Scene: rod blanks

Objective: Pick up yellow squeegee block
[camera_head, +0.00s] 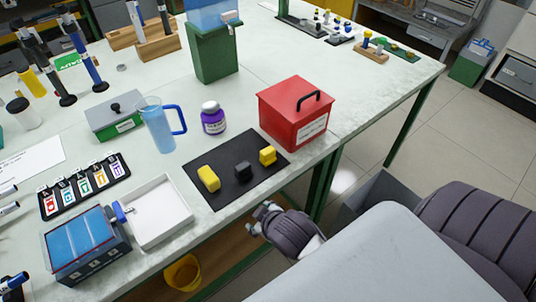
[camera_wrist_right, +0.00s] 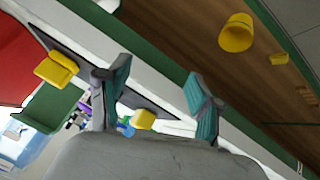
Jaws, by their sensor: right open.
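Two yellow blocks lie on a black mat (camera_head: 220,196) near the front edge of the table. One yellow block (camera_head: 208,178) is at the mat's left, and a stepped yellow block (camera_head: 267,155) is at its right; I cannot tell which is the squeegee block. In the right wrist view the stepped one (camera_wrist_right: 57,68) is left of the fingers, and the other (camera_wrist_right: 143,118) shows between them, farther off. My right gripper (camera_head: 262,217) is open and empty, off the table's front edge, and also shows in the wrist view (camera_wrist_right: 156,78). My left gripper is out of view.
A black block (camera_head: 243,171) sits between the yellow ones. A red box (camera_head: 292,112) stands behind the mat at right, a purple-labelled jar (camera_head: 213,120) and blue jug (camera_head: 158,128) behind it at left. A white tray (camera_head: 160,214) lies left. A yellow bucket (camera_head: 183,272) is below.

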